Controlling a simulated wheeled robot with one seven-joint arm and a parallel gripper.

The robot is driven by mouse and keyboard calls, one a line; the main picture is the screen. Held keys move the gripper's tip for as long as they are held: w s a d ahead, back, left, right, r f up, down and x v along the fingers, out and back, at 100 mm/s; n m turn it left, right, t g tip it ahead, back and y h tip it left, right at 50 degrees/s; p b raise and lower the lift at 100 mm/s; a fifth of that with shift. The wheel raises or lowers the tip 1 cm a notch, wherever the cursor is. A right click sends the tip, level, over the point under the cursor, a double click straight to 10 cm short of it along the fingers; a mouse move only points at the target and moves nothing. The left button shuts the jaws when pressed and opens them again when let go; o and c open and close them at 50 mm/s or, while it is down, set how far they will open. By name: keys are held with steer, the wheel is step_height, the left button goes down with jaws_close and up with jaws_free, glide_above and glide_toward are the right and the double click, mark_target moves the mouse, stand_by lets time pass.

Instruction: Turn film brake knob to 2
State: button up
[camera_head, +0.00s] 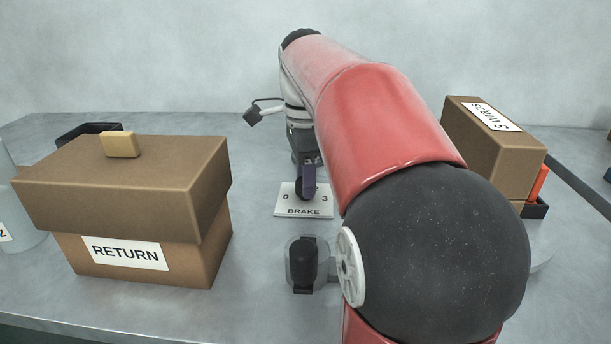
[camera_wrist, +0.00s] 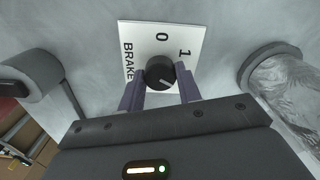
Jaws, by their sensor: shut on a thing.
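The film brake knob (camera_wrist: 159,72) is round and black with a pale pointer line, on a white plate (camera_wrist: 140,40) marked BRAKE. In the wrist view the marks 0 and 1 show; the others are hidden by my gripper. My gripper (camera_wrist: 160,84) has its two purple fingers shut on the knob, one on each side. In the head view the plate (camera_head: 286,207) shows 0 and 3, and my gripper (camera_head: 308,180) comes down over the knob from above. I cannot tell exactly which number the pointer line faces.
A brown box marked RETURN (camera_head: 125,252) stands at left with a tan block (camera_head: 119,144) on top. A brown box (camera_head: 490,150) stands at right. A black upright part (camera_head: 303,264) is in front of the plate. My red arm hides the middle right.

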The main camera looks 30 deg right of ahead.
stand_by(0.3)
steer(key=o, duration=1)
step_height(320, 180, up, 7)
steer(key=shift+r, duration=0.35)
